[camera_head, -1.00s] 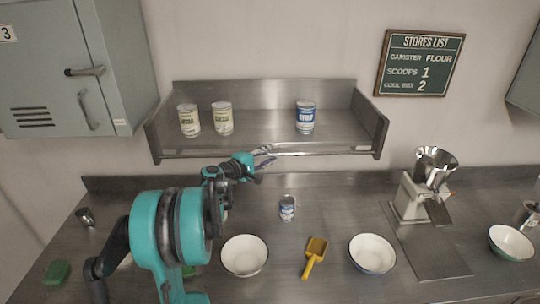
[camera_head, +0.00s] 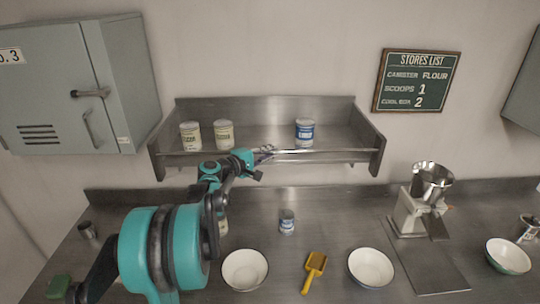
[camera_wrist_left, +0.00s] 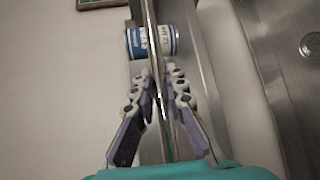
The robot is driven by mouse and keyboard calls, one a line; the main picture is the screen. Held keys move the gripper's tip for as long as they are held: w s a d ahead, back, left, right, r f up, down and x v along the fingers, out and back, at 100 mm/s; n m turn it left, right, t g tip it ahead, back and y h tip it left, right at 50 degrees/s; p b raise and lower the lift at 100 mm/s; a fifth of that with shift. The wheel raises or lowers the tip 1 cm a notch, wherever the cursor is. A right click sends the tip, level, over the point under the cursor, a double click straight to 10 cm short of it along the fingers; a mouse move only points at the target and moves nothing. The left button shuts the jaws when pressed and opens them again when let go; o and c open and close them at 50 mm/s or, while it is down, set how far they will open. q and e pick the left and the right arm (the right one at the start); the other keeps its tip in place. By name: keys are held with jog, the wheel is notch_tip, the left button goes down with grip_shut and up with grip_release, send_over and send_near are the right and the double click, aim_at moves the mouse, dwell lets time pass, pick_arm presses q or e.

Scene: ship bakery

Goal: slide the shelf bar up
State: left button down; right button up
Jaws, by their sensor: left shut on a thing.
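The shelf bar (camera_head: 320,152) is a thin shiny metal rod along the front of the steel wall shelf (camera_head: 270,104). It runs between the two end brackets, level with the bottoms of the cans. My left gripper (camera_head: 265,152) is shut on the bar near its middle. In the left wrist view the bar (camera_wrist_left: 151,30) runs up the picture between the two fingers (camera_wrist_left: 160,92) of my left gripper. The exact finger contact is small and partly hidden. My right gripper is not in view.
Two pale cans (camera_head: 190,135) (camera_head: 224,134) and a blue can (camera_head: 305,132) stand on the shelf behind the bar. Below, the counter holds a small can (camera_head: 287,221), white bowls (camera_head: 245,287) (camera_head: 371,285), a yellow scoop (camera_head: 315,262) and a grinder (camera_head: 411,210). A grey cabinet (camera_head: 60,85) hangs left.

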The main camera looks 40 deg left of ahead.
pick_arm(q)
jog(key=c, duration=1.5)
grip_release()
jog(key=shift+c, duration=0.2)
jog(key=s+a+r, duration=0.1)
jog(key=s, duration=1.1)
jog(key=shift+r, duration=0.25)
jog(key=shift+w, duration=0.1)
